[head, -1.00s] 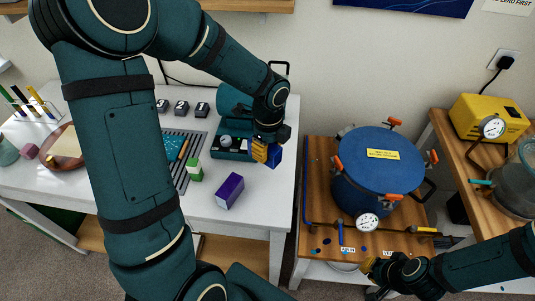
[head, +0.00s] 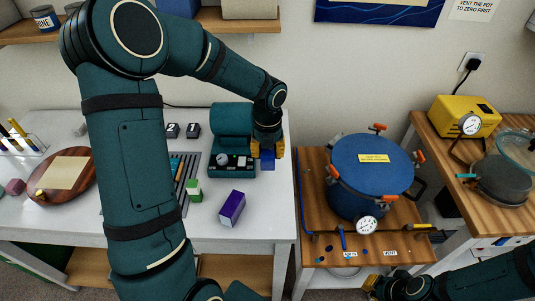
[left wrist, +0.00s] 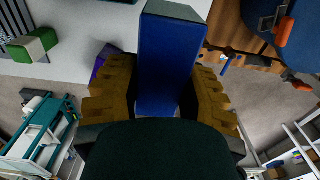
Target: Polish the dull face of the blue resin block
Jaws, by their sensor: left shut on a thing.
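My left gripper (head: 267,148) is shut on the blue resin block (head: 267,161), beside the right side of a teal bench machine (head: 232,119) with a drum and a knobbed base. In the left wrist view the block (left wrist: 168,65) sits between the yellow fingers of the gripper (left wrist: 163,70). Its far end shows a paler, greyish face; I cannot tell whether this is the dull one. I cannot tell whether the block touches the machine. My right gripper (head: 371,285) is at the bottom, and its finger opening is unclear.
A purple block (head: 232,208) and a green-and-white block (head: 194,191) stand on the white table (head: 262,225). A round wooden board (head: 80,190) lies at left. A blue pressure pot (head: 368,172) stands on the wooden bench to the right.

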